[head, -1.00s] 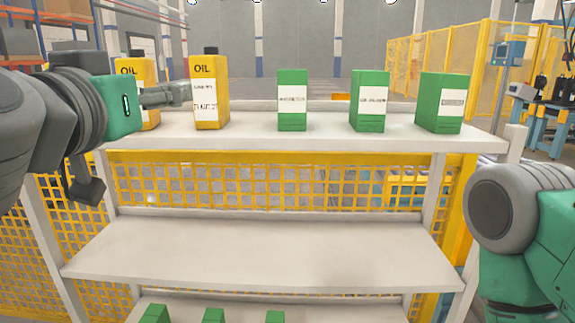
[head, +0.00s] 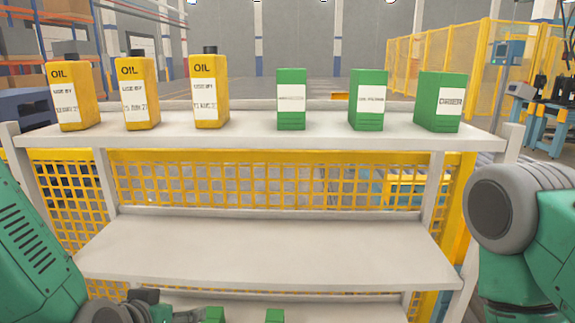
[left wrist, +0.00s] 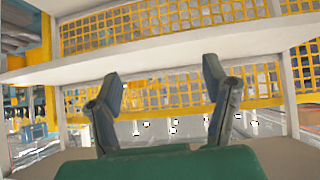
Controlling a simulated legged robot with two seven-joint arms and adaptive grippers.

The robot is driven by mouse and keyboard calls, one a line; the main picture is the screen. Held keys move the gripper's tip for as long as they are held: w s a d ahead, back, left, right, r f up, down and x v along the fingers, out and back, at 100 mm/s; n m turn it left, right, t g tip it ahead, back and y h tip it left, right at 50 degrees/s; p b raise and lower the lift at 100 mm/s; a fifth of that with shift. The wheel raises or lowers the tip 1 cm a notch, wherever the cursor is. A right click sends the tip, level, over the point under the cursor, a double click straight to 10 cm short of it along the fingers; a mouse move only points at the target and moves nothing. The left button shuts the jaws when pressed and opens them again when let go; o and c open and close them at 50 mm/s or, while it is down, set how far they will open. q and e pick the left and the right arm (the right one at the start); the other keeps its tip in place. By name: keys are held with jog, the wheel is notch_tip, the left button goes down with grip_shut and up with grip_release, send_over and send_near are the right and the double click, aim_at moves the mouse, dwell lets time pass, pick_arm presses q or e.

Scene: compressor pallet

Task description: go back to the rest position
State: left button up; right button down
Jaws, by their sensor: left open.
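My left gripper (head: 180,314) is low at the bottom edge of the head view, in front of the rack's lower part and partly cut off. In the left wrist view its two fingers (left wrist: 162,78) stand wide apart with nothing between them. My left arm fills the lower left corner of the head view. My right arm shows at the right edge, but its gripper is out of view.
The rack's top shelf (head: 250,137) holds three yellow oil bottles (head: 209,95) and three green boxes (head: 367,103). The middle shelf (head: 265,250) is empty. More green boxes (head: 275,316) stand low down, near the left gripper. Yellow mesh (head: 250,180) is behind.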

pick_arm(q)
jog(key=s+a+f+g, duration=0.4)
jog(key=s+f, duration=0.8)
jog(key=s+a+f+g+y, duration=0.1)
jog(key=s+a+f+g, duration=0.3)
jog(key=s+f, duration=0.8)
jog(key=shift+s+a+g, duration=0.35)
jog(key=shift+s+g, duration=0.1)
jog(key=shift+g, duration=0.15)
